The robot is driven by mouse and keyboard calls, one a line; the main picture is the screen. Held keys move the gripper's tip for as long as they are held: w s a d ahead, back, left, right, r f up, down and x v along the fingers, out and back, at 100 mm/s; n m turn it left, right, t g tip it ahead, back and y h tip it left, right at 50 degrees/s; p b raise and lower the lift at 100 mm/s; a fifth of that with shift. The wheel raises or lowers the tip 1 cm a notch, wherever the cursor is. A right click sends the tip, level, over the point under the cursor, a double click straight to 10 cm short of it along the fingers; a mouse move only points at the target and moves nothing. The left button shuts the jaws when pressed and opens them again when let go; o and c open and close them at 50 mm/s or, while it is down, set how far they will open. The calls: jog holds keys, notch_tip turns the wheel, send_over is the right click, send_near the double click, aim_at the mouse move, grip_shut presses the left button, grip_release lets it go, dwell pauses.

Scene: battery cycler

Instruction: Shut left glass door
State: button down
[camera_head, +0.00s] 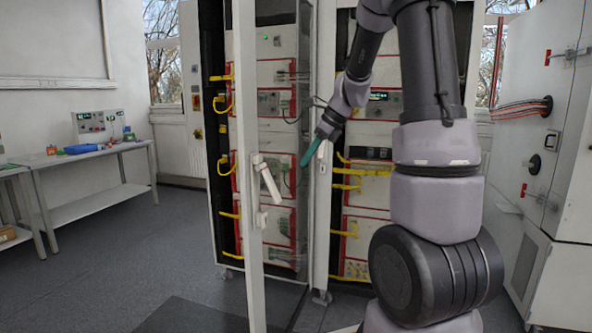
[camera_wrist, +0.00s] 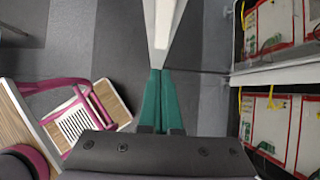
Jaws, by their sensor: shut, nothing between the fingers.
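The left glass door stands open, its white frame (camera_head: 247,200) upright in front of the left rack, with the glass pane to its right. A white lever handle (camera_head: 267,180) is on the frame. My gripper (camera_head: 312,152) has teal fingers, shut and empty, right of the handle and in front of the racks. In the wrist view the closed fingers (camera_wrist: 158,78) point at a white post (camera_wrist: 160,30). I cannot tell whether they touch it, or whether it belongs to the door.
The racks with red-edged modules and yellow cables (camera_head: 355,172) stand behind the door. A work table (camera_head: 85,155) is at the left. A white cabinet (camera_head: 555,150) stands at the right. The wrist view shows a pink-framed object (camera_wrist: 95,100) at lower left. Grey floor lies open between table and racks.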

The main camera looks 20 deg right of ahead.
send_near(276, 192)
notch_tip(276, 192, down, 4)
jog(key=shift+w+a+f, duration=0.2)
jog(key=shift+w+a, duration=0.15)
jog(key=shift+a, duration=0.1)
jog(key=shift+w+a+f, duration=0.2)
jog(key=shift+w+a, duration=0.1)
jog(key=shift+a, duration=0.15)
jog(key=shift+w+a+f, duration=0.25)
jog(key=shift+w+a, duration=0.15)
jog(key=shift+a, duration=0.05)
